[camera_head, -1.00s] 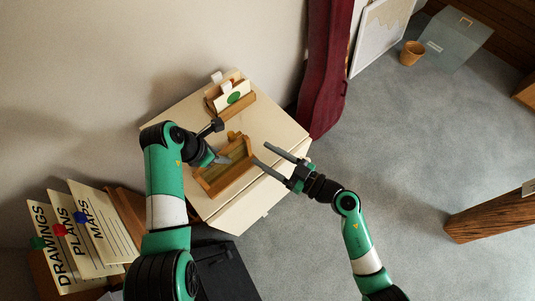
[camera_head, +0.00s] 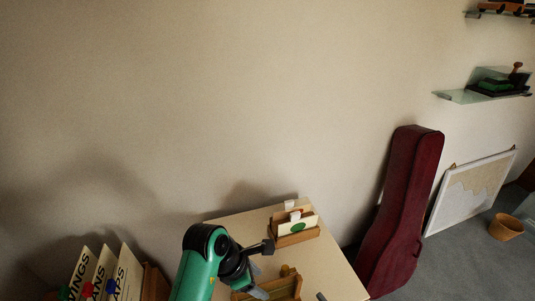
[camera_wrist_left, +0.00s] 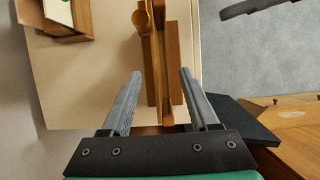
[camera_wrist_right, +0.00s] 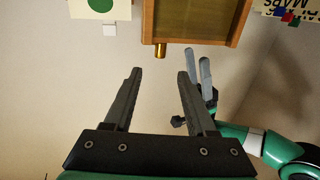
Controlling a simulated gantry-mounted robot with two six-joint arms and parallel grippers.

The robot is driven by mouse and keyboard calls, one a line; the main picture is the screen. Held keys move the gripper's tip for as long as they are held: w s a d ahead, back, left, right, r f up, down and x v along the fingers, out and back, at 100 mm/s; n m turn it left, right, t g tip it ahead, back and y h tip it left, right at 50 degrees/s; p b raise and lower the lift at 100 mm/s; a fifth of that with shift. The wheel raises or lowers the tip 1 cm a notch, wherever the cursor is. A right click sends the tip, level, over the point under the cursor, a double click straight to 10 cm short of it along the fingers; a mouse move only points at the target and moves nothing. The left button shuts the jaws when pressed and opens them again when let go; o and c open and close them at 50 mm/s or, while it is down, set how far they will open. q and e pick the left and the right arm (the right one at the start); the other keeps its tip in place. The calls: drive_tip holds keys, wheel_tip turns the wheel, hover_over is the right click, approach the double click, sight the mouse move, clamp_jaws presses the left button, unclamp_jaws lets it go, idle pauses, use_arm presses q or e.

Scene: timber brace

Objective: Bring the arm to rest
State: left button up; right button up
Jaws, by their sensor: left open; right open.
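My left gripper (camera_head: 263,270) is at the bottom of the head view, beside a wooden tray (camera_head: 285,288) on a pale tabletop (camera_head: 240,228). In the left wrist view its jaws (camera_wrist_left: 160,74) are apart, with a wooden edge of the tray (camera_wrist_left: 176,62) showing beyond the gap. My right gripper (camera_head: 321,296) shows only as a fingertip at the head view's bottom edge. In the right wrist view its jaws (camera_wrist_right: 159,74) are apart and empty. The tray (camera_wrist_right: 195,18) lies beyond them, and my left gripper's fingers (camera_wrist_right: 207,80) show to the right.
A wooden card holder (camera_head: 297,238) stands at the back of the tabletop. A dark red case (camera_head: 400,215) leans on the wall to the right. Labelled folders (camera_head: 100,275) are at lower left. A framed map (camera_head: 470,195) and a pot (camera_head: 505,228) are at far right.

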use_arm(q)
drive_tip(key=v, duration=0.6)
drive_tip(key=shift+a, duration=0.1)
